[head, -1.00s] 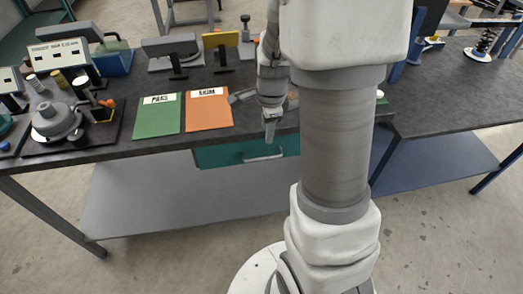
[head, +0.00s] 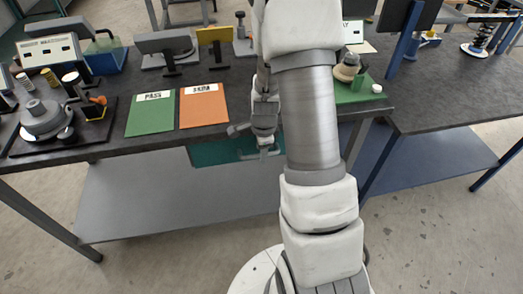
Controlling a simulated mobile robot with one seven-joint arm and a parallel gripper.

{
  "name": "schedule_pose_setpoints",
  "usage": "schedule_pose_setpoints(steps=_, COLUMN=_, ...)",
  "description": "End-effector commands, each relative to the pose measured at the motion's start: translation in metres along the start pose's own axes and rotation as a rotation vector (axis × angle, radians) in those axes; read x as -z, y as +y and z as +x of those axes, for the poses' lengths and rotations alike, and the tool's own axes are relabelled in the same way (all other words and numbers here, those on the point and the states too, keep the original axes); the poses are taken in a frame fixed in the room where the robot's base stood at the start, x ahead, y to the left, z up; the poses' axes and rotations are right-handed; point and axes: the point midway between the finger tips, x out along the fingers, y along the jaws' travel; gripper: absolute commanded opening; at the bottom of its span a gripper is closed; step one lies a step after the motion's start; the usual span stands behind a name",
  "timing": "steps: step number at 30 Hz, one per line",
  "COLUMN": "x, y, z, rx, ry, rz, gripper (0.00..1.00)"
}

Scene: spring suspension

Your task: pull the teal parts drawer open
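The teal parts drawer (head: 212,153) hangs under the front edge of the dark bench, and its front shows left of my arm. Its right part and most of its pale handle are hidden behind my gripper and arm. My gripper (head: 265,151) points down in front of the drawer, at about handle height. Whether the fingers touch or surround the handle is too small to tell, and so is whether they are open or shut. The drawer front looks in line with the bench edge.
A green PASS card (head: 152,116) and an orange card (head: 204,108) lie on the bench (head: 110,153) above the drawer. A grey lower shelf (head: 170,200) lies beneath.

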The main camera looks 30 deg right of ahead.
Motion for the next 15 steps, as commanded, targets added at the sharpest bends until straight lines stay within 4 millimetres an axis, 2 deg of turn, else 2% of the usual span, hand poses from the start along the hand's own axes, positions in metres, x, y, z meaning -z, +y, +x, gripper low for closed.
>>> schedule_pose_setpoints(steps=4, x=0.0, y=-0.0001, z=-0.0003, rx=0.0, ry=0.0, rz=0.0, gripper=0.45)
schedule_pose_setpoints(steps=11, x=-0.0001, y=0.0, z=-0.0004, rx=0.0, ry=0.0, rz=0.0, gripper=0.04)
schedule_pose_setpoints(steps=12, x=-0.0001, y=0.0, z=-0.0004, rx=0.0, ry=0.0, rz=0.0, gripper=0.0)
schedule_pose_setpoints(steps=15, x=-0.0001, y=0.0001, z=-0.0004, rx=0.0, ry=0.0, rz=0.0, gripper=0.0)
